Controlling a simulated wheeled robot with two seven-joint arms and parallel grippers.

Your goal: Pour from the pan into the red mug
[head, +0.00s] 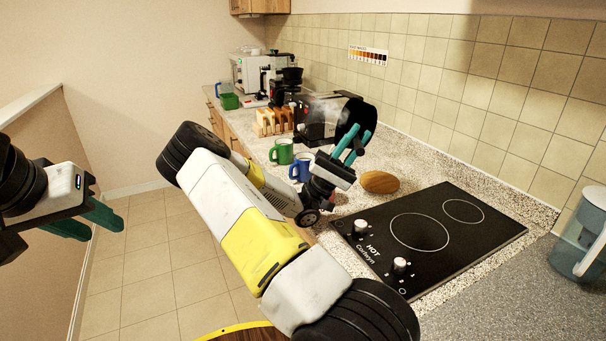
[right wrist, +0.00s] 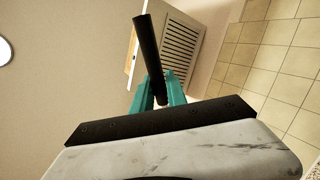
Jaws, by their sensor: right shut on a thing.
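My right gripper (head: 358,137) is above the counter, with its teal fingers shut on a black handle. The handle also shows between the fingers in the right wrist view (right wrist: 150,60). A dark round body (head: 356,117), which looks like the pan, is just beyond the fingertips; its contents are hidden. I cannot make out a red mug in either view. A green mug (head: 282,152) and a blue mug (head: 300,168) stand on the counter left of my right gripper, the blue one partly behind my arm. My left gripper (head: 106,232) is open and empty over the floor at the left.
A black cooktop (head: 450,240) with knobs lies in front, a brown oval object (head: 380,182) behind it. A wooden rack (head: 272,121), a coffee machine (head: 285,84) and a green container (head: 229,101) stand farther back. A clear jug (head: 584,236) is at the right edge.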

